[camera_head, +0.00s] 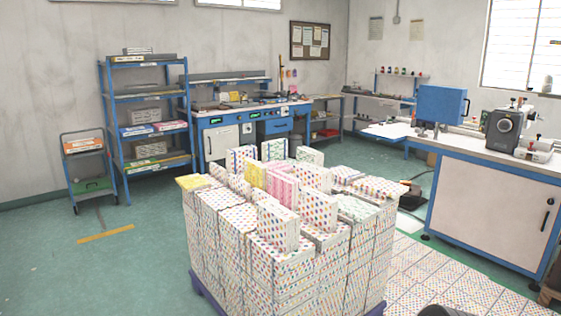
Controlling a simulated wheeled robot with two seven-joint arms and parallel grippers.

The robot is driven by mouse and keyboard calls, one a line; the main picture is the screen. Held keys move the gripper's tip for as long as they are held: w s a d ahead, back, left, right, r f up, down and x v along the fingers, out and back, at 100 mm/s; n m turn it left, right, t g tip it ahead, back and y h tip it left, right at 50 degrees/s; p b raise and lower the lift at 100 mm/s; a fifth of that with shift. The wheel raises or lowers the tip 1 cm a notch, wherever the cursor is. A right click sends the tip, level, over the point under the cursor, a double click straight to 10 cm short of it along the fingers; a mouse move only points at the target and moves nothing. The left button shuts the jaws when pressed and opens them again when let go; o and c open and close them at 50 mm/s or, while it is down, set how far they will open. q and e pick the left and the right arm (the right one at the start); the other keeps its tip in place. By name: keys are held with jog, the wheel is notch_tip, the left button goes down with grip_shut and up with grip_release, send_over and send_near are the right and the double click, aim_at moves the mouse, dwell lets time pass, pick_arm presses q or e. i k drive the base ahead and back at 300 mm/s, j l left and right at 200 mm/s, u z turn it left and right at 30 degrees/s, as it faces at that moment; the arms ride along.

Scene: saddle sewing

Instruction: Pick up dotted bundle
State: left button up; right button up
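A stack of dotted bundles (222,240) stands on a blue-purple pallet (209,303) in the middle of the head view. The bundles are white with multicoloured dots. Several stand upright on top, including a near one (278,227) at the front. Pink (283,188) and yellow (254,175) bundles stand among them, and ones with blue edging stand at the back. Which dotted bundle is meant cannot be told. Neither of my grippers can be made out. A dark rounded shape shows at the bottom edge, too cut off to identify.
A blue-and-white workbench (489,200) with machines stands to the right. Blue shelves (144,125), a small cart (88,168) and a blue bench (228,140) line the back. Dotted sheets or bundles (433,275) cover the floor right of the pallet. The green floor at left is clear.

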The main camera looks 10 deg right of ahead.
aim_at(234, 157)
jog(key=u, duration=1.1)
jog(key=i, duration=5.4)
jog(key=l+z, duration=0.1)
jog(key=z, duration=4.3)
